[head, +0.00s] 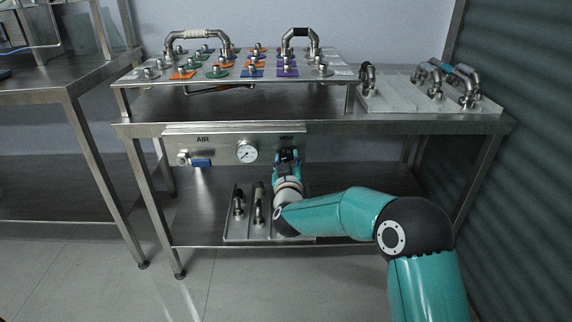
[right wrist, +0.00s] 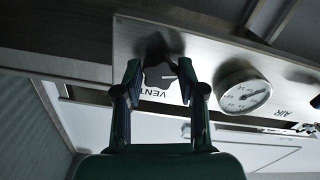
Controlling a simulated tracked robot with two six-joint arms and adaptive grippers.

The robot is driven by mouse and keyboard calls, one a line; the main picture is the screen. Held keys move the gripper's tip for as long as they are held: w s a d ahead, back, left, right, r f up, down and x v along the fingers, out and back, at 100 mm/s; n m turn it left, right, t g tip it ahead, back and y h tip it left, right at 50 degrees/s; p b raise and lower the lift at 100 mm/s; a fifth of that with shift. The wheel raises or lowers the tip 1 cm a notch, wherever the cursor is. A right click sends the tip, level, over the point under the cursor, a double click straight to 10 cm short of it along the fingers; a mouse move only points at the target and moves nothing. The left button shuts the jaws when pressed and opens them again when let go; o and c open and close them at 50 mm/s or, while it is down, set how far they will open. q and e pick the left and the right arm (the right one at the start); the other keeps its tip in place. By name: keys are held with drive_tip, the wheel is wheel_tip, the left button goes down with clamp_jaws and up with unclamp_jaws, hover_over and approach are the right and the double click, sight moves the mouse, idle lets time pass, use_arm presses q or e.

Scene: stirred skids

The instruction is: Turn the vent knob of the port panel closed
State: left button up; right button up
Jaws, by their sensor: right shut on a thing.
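The port panel (head: 222,151) is a steel plate under the front edge of the bench. It carries an AIR label, a gauge and the VENT station. The dark lobed vent knob (right wrist: 158,74) shows in the right wrist view beside the upside-down VENT lettering, with a small pale mark on its face. My right gripper (right wrist: 160,70) has one finger on each side of the knob and is shut on it. In the head view my right gripper (head: 287,157) covers the knob, which is hidden there. My left gripper is in neither view.
A pressure gauge (head: 246,151) and a blue-handled valve (head: 201,163) sit left of the knob. A tray with metal fittings (head: 232,222) lies on the lower shelf, close to my right arm. A raised rack (head: 122,84) with pipe parts stands above.

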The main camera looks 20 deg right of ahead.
drive_tip(key=m+b, duration=0.2)
drive_tip(key=m, duration=0.1)
drive_tip(key=m+b, duration=0.2)
drive_tip(key=m, duration=0.1)
drive_tip(key=shift+a+f, duration=0.2)
drive_tip(key=m+b, duration=0.4)
drive_tip(key=m, duration=0.2)
drive_tip(key=shift+m, duration=0.3)
drive_tip(key=shift+m+b, duration=0.4)
drive_tip(key=shift+m, duration=0.6)
drive_tip(key=shift+r+m, duration=0.1)
drive_tip(key=shift+m, duration=0.8)
drive_tip(key=shift+d+m, duration=0.15)
drive_tip(key=shift+m, duration=2.15)
drive_tip(key=o, duration=1.1)
